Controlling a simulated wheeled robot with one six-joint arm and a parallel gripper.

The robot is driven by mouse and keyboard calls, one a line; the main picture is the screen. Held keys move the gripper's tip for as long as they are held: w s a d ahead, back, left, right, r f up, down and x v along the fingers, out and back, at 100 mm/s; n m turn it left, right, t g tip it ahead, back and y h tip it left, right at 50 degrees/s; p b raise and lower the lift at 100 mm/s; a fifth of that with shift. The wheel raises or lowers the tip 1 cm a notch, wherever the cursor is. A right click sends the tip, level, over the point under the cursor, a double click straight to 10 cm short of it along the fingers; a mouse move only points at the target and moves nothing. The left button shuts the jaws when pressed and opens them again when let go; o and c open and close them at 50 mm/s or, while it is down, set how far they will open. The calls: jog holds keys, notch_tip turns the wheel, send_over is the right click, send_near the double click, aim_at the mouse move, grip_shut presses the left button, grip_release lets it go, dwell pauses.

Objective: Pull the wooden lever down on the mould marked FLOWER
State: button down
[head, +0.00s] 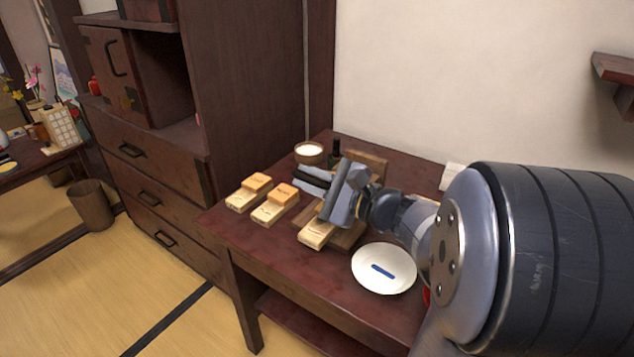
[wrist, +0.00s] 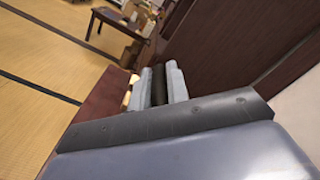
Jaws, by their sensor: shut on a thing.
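My gripper (head: 305,180) is shut on a dark bar (head: 314,184) between its pale grey fingers. The wrist view shows the same dark bar (wrist: 158,84) between the fingers; I cannot tell whether it is the wooden lever. Three pale wooden moulds lie on the dark red table: a left one (head: 237,202), a middle one (head: 266,213) and a right one (head: 316,234). The left and middle moulds carry orange-brown blocks with lettering too small to read. My gripper covers much of the right mould. Its tips are just behind the middle mould's block, and contact is unclear.
A bowl of white stuff (head: 309,152) and a dark bottle (head: 336,149) stand behind. A tall dark cabinet (head: 250,80) rises at the back left.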

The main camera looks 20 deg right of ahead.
notch_tip(320, 180, down, 9)
jog(key=s+a+n+b, duration=0.1)
jog(key=a+n+b, duration=0.1)
jog(key=b, duration=0.9)
jog(key=shift+s+a+n, duration=0.15)
jog(key=shift+s+n, duration=0.25)
jog(key=shift+n, duration=0.2)
jog(key=c, duration=1.4)
grip_release()
jog(key=p+v, duration=0.2)
jog(key=v, duration=0.8)
jog(key=shift+s+d, duration=0.3)
jog(key=shift+w, duration=0.1)
